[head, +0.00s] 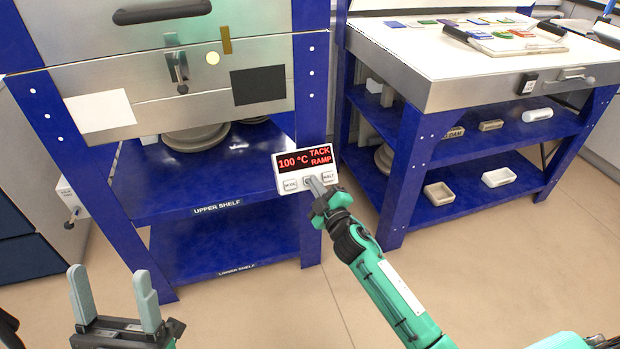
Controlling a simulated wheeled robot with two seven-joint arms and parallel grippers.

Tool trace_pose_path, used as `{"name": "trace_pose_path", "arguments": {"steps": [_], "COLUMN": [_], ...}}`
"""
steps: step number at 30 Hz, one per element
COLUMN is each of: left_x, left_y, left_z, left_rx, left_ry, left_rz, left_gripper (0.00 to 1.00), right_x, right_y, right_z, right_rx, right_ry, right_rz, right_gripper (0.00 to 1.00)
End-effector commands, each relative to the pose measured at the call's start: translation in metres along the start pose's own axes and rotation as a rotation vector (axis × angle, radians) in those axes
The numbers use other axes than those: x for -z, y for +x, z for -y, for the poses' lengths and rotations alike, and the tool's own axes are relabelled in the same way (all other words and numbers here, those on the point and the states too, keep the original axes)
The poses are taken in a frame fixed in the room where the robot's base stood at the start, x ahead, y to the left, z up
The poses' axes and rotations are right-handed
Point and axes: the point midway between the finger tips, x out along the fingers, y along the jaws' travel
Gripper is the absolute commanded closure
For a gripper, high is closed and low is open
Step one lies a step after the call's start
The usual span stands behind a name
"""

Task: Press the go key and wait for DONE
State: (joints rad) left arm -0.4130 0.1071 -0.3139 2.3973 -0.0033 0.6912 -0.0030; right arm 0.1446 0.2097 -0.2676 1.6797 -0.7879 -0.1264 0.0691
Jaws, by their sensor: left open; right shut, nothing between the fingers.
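The kiln's control panel (303,162) is a white box on the blue frame's right front leg. Its red display (305,159) reads "100 °C TACK RAMP". A row of keys runs below it; the left key (290,184) and the right key (328,177), labelled HALT, show. My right gripper (314,184) is shut and empty, with its tips at the middle key, which they mostly hide. I cannot tell whether they touch it. My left gripper (112,300) is open and empty at the lower left, away from the panel.
The steel kiln (190,75) stands above an upper shelf (145,185) and a lower shelf (195,245). At right, a blue-legged worktable (400,50) holds a tray (510,45) and coloured glass pieces, with moulds on its shelves. The floor (480,260) in front is clear.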

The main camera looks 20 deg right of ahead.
Motion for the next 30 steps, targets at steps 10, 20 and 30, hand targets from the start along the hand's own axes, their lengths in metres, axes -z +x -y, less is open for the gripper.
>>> {"name": "trace_pose_path", "arguments": {"steps": [10,20,30], "left_x": [0.001,0.012,0.018], "left_y": [0.002,0.023,0.035], "left_z": [0.0,-0.001,-0.001], "left_rx": [0.0,0.0,0.0], "left_ry": [0.0,0.0,0.0], "left_rz": [0.0,0.0,0.0], "left_gripper": [0.34,0.34,0.34], "right_x": [0.002,0.017,0.028], "right_y": [-0.002,-0.02,-0.037], "right_z": [-0.002,-0.018,-0.028], "right_rx": [-0.001,0.0,-0.001], "right_ry": [0.0,0.001,0.0], "right_rz": [-0.001,0.0,-0.001], "right_gripper": [1.0,1.0,1.0]}}
